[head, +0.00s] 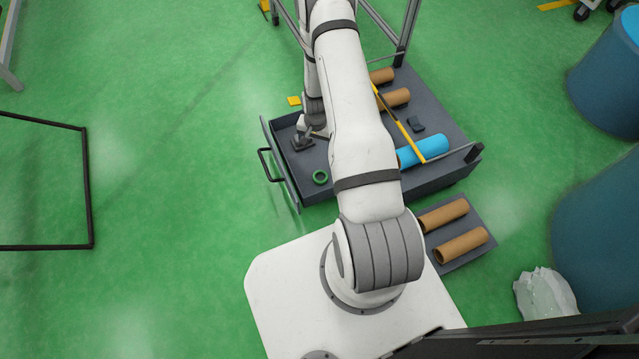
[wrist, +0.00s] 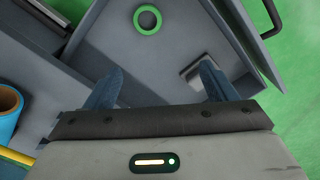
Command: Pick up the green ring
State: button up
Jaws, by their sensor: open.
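The green ring (head: 320,177) lies flat on the floor of the open grey drawer (head: 292,190), near the handle side. In the wrist view the ring (wrist: 147,20) shows whole at the top, beyond my fingertips and apart from them. My gripper (wrist: 160,78) is open above the drawer, with two blue-grey fingers spread wide and nothing between them. In the head view my arm hides most of the gripper. A small grey flat-ended item (wrist: 196,66) lies in the drawer by the right finger, which partly covers it.
The drawer has raised walls and a black handle (head: 265,165). A blue roll (head: 424,151) and brown rolls (head: 394,99) lie to the right, with a yellow bar (head: 400,124) between. More brown rolls (head: 444,215) lie on a lower tray.

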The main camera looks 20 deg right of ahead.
jog(key=b, duration=0.3)
send_over(320, 179)
jog(key=shift+m, duration=0.4)
notch_tip(320, 179, down, 13)
jog(key=shift+d, duration=0.15)
notch_tip(320, 179, down, 6)
jog(key=shift+r+b, duration=0.25)
jog(key=shift+b, duration=0.8)
jog(key=shift+c, duration=0.6)
jog(key=c, duration=0.9)
jog(key=shift+r, duration=0.15)
jog(key=shift+c, duration=0.2)
